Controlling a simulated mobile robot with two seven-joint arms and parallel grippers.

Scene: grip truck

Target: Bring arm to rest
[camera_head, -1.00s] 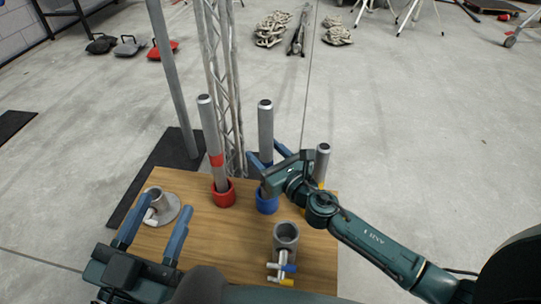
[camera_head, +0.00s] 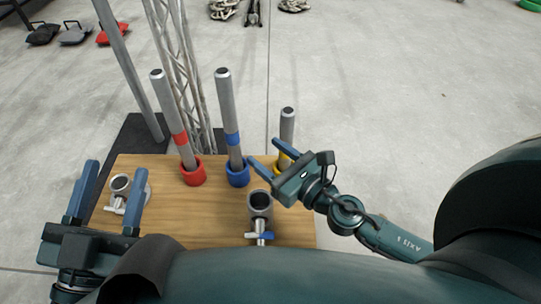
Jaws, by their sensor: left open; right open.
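My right gripper (camera_head: 268,153) is open and empty. Its blue fingers point up and left, above the table between the blue-banded pipe and the yellow-banded pipe. My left gripper (camera_head: 110,185) is open and empty at the left, its fingers pointing up around the view of a grey clamp fitting. A pipe with a red band (camera_head: 172,112) stands in a red holder (camera_head: 193,175). A pipe with a blue band (camera_head: 227,105) stands in a blue holder (camera_head: 238,176). A shorter pipe (camera_head: 287,126) stands in a yellow holder, partly hidden by my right gripper.
The wooden table (camera_head: 200,228) carries a grey clamp fitting (camera_head: 122,185) at left and another grey fitting (camera_head: 260,205) at the front. A metal truss (camera_head: 175,60) and a pole (camera_head: 125,65) rise behind the table.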

